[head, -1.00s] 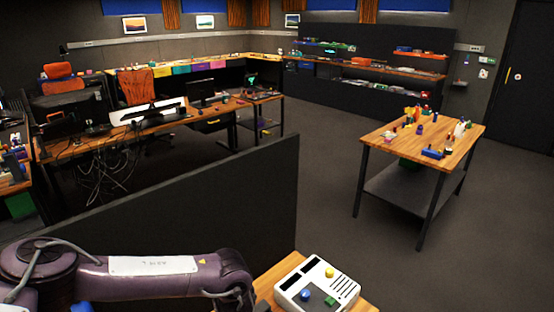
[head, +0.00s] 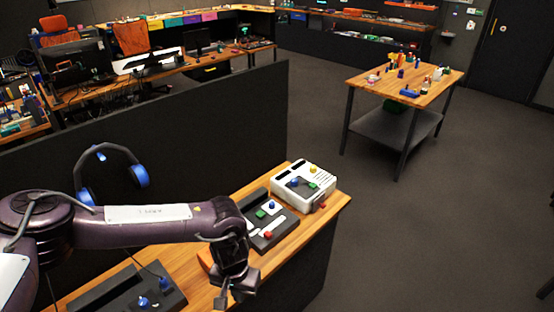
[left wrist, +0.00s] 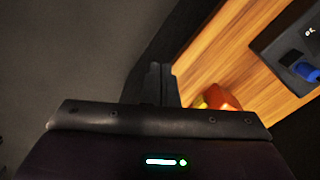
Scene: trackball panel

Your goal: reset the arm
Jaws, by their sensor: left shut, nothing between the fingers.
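My left arm (head: 150,212) reaches in from the left over the wooden bench. My left gripper (head: 232,296) hangs down past the elbow-like bend, shut and empty, near the bench's front edge. In the left wrist view its dark fingers (left wrist: 160,84) are together, with nothing between them. A white control box (head: 318,186) with a yellow knob and a blue ball sits on the bench at the far right end. A dark panel (head: 272,236) with a green button, a blue ball and a red part lies beside it, partly behind my arm. My right gripper is out of view.
Another dark panel (head: 120,296) with blue knobs lies at the bench's near left. A blue headset (head: 138,177) hangs on the black partition (head: 225,115). A wooden table (head: 435,90) with small objects stands farther back. The floor (head: 420,230) at right is clear.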

